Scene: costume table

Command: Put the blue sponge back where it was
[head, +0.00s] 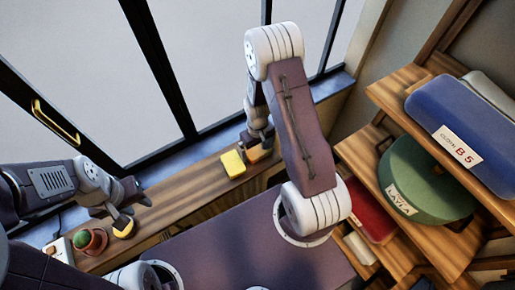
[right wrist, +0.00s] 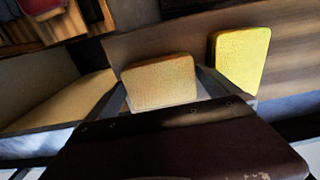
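No blue sponge shows in either view. A yellow sponge (head: 232,163) lies on the wooden ledge under the window; it also shows in the right wrist view (right wrist: 240,60). An orange-tan sponge (right wrist: 158,82) sits between the fingers of my right gripper (right wrist: 161,88), which appear to meet both its sides. In the head view this sponge (head: 254,155) shows partly under my right gripper (head: 258,142), just right of the yellow one. My left gripper (head: 122,213) is over the ledge's left part, at a small yellow item (head: 123,228); whether it holds it is unclear.
A small potted cactus (head: 90,241) stands left of my left gripper. Stepped wooden shelves at the right hold a green round case (head: 425,180), a blue case (head: 460,115) and a red item (head: 370,210).

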